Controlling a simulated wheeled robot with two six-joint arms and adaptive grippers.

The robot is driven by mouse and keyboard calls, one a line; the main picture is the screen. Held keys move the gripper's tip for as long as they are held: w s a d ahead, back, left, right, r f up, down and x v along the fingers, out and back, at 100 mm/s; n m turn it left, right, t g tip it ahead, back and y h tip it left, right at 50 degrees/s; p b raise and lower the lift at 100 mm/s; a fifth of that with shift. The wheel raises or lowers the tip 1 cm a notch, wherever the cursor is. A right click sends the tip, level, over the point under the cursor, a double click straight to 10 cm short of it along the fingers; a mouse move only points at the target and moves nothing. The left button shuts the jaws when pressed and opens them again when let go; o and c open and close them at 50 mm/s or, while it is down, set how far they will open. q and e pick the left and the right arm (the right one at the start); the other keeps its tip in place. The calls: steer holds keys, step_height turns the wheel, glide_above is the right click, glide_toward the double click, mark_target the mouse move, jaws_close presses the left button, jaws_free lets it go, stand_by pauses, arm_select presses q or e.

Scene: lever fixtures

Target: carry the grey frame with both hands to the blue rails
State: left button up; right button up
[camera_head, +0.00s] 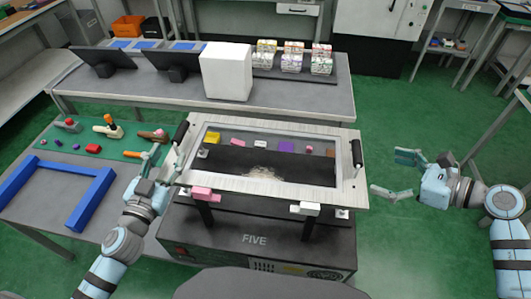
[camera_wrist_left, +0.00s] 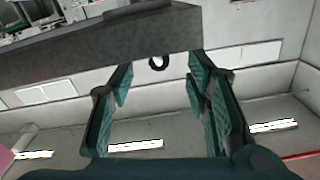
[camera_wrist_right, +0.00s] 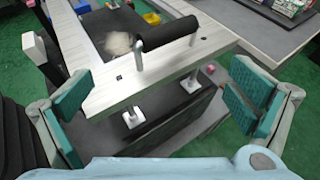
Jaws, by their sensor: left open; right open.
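The light grey frame (camera_head: 240,184) lies flat on a black fixture marked FIVE. It has a black bar handle at its left (camera_head: 181,132) and its right (camera_head: 356,153) end. The blue rails (camera_head: 90,209) form a U on the table at the left. My left gripper (camera_head: 155,165) is open just left of the frame, near the left handle. My right gripper (camera_head: 393,174) is open and apart, right of the right handle. In the right wrist view, the frame's end and handle (camera_wrist_right: 168,32) lie ahead of the open fingers (camera_wrist_right: 160,85). The left fingers (camera_wrist_left: 158,85) hold nothing.
Pink (camera_head: 202,193) and white (camera_head: 305,208) levers stand at the fixture's front edge. A green mat (camera_head: 75,150) with small tools lies behind the rails. A back table (camera_head: 130,85) carries monitors, a white box (camera_head: 226,72) and small packs. Green floor is open at right.

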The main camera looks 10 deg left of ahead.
mark_target(177, 140)
arm_select(q)
steer(key=w, duration=0.6)
steer(key=shift+w, duration=0.35)
arm_select(e)
steer(key=x, duration=0.6)
steer(key=shift+w+a+f, duration=0.15)
steer(key=shift+w+a, duration=0.05)
steer(key=shift+a, duration=0.05)
arm_select(q)
steer(key=shift+s+d, duration=0.1)
steer(key=shift+c, duration=0.3)
arm_select(e)
steer(key=shift+s, duration=0.1)
steer(key=shift+c, duration=0.2)
